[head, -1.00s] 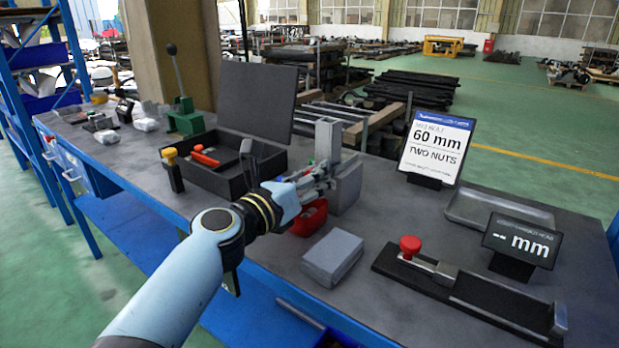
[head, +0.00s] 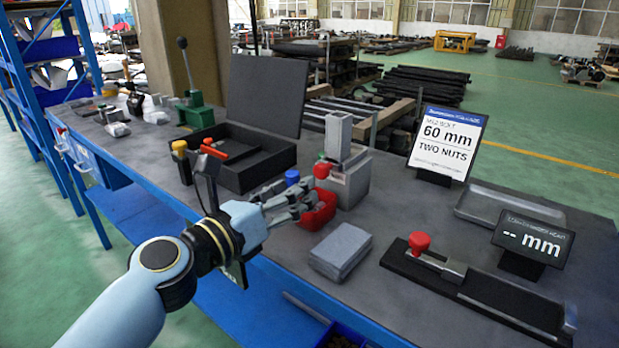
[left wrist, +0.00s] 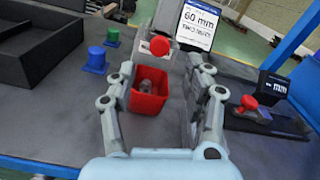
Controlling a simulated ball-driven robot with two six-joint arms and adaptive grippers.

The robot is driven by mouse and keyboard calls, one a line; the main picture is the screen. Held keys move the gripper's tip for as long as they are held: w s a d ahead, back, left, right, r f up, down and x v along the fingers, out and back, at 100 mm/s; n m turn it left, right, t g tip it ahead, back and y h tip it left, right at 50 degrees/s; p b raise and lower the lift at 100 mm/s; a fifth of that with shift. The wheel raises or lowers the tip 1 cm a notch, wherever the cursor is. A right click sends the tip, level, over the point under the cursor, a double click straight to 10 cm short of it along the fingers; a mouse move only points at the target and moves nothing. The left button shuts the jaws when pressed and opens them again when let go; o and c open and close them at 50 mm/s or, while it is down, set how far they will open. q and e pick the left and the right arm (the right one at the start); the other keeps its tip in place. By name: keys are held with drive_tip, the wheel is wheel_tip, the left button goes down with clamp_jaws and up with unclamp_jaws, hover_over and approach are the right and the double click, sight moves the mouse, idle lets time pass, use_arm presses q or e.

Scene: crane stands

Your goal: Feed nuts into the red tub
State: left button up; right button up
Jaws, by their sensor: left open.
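The red tub (head: 322,212) stands on the bench at the foot of a grey dispenser (head: 350,182) with an upright chute and a red knob (head: 322,170). In the left wrist view the red tub (left wrist: 149,104) shows between my fingers, with something small and grey inside, too unclear to count. My left gripper (head: 290,200) is open, its fingers over the near left side of the tub. In the left wrist view the gripper (left wrist: 168,75) is spread wide and holds nothing. The red knob (left wrist: 159,45) is beyond the tub. My right gripper is out of view.
A blue button (head: 292,177) stands left of the dispenser, with a green one beside it. A black open-lidded box (head: 240,170) is further left. A grey block (head: 341,250) lies to the right. A black gauge with a red knob (head: 420,243) and a sign reading 60 mm, two nuts (head: 447,145) stand further right.

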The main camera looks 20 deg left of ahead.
use_arm(q)
drive_tip(key=shift+v, duration=1.4)
drive_tip(key=shift+d, duration=0.1)
